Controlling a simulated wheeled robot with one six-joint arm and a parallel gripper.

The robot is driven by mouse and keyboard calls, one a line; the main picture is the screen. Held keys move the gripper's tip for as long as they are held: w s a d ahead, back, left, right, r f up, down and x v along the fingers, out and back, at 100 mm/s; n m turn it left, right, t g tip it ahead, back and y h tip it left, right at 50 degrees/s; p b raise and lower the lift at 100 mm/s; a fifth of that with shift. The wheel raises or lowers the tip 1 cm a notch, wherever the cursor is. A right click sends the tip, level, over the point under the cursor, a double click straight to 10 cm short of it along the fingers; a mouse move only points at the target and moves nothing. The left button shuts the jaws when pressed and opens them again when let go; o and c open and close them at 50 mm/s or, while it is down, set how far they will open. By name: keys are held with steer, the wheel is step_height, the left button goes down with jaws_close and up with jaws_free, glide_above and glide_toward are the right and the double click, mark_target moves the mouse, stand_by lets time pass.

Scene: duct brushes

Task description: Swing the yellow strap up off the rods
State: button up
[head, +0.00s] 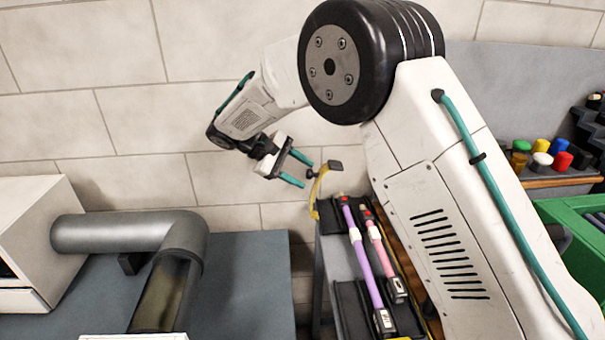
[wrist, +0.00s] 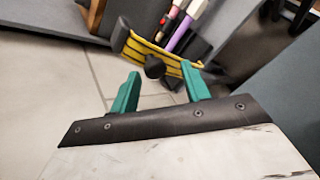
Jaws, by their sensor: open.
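The yellow strap (head: 318,190) stands raised at the far end of the rod rack in the head view, curving up to a dark end piece. In the wrist view the strap (wrist: 158,53) shows as a ribbed yellow band with a black round knob (wrist: 154,68). A purple rod (head: 364,262) and a pink rod (head: 381,252) lie side by side in the rack. My gripper (head: 298,171) is open and empty, just left of the strap's upper end. In the wrist view my gripper's green fingers (wrist: 160,84) point toward the strap and knob, apparently without touching.
A grey duct pipe (head: 130,232) and blue-grey bench (head: 240,280) stand at left. A gap separates this bench from the rack. Coloured caps (head: 541,160) sit on a shelf at right, above a green bin (head: 570,215). A tiled wall is behind.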

steer(key=v, duration=0.6)
steer(key=shift+a, duration=0.25)
steer(key=s+d+f+g+y, duration=0.1)
steer(key=s+d+f, duration=0.1)
steer(key=s+f, duration=0.15)
steer(key=s+d+r+m+y, duration=0.3)
steer(key=s+d, duration=0.5)
steer(key=s, duration=0.4)
steer(key=s+d+r+m+t+y, duration=0.1)
steer(key=s+d+r+m+y, duration=0.2)
steer(key=s+d, duration=0.5)
steer(key=s+d+r+m+t+y, duration=0.1)
steer(key=s+d+r+m+y, duration=0.2)
steer(key=s+d, duration=0.5)
steer(key=s+r, duration=0.1)
steer(key=s, duration=0.7)
steer(key=shift+d, duration=0.15)
